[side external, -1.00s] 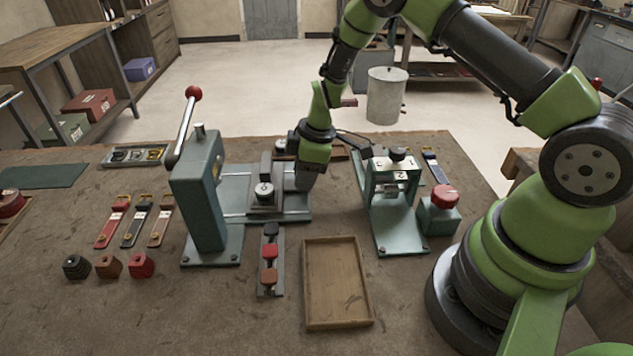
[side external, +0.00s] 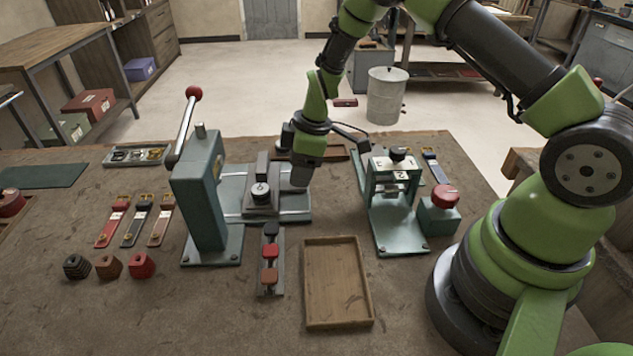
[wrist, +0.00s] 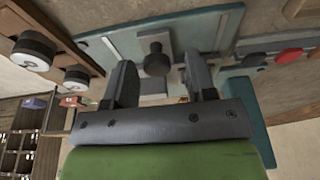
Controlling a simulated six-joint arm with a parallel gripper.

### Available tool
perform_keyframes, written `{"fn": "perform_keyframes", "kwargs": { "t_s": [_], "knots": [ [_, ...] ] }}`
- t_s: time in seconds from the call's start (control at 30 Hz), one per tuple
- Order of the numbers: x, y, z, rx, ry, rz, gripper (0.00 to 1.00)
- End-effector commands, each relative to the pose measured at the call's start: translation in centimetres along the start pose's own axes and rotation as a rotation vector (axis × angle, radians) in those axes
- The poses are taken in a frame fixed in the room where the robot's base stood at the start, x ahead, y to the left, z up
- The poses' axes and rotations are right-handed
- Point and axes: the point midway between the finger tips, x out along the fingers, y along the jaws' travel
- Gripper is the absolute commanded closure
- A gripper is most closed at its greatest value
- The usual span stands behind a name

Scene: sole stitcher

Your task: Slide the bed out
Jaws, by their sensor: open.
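The stitcher is a teal press (side external: 199,197) with a red-knobbed lever, left of centre in the side view. Its bed is a grey block (side external: 263,207) with a round knob on it, lying on the rails of a teal base plate (side external: 235,182). My gripper (side external: 300,184) points down close to the right side of the bed; its fingertips are not clear there. In the wrist view my gripper (wrist: 160,64) is open, its two fingers apart. A dark knob (wrist: 155,52) shows between and beyond them. I cannot tell whether they touch it.
A second teal fixture (side external: 391,200) and a box with a red knob (side external: 439,211) stand to the right. A wooden tray (side external: 337,284) and a narrow rack (side external: 270,262) with coloured blocks are in front. Straps (side external: 135,222) lie left.

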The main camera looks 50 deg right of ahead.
Motion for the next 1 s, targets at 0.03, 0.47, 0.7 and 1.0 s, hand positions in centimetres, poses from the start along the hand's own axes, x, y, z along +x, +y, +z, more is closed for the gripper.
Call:
{"fn": "perform_keyframes", "kwargs": {
  "t_s": [0.03,0.47,0.7,1.0],
  "knots": [
    [-0.5,0.1,-0.1,0.001,0.002,0.002,0.49],
    [-4.0,0.2,-1.0,-0.005,0.003,0.008,0.49],
    [-4.5,0.2,-1.1,-0.005,0.002,0.007,0.49],
    [-4.4,0.2,-1.7,-0.007,0.002,0.008,0.49]
  ]
}}
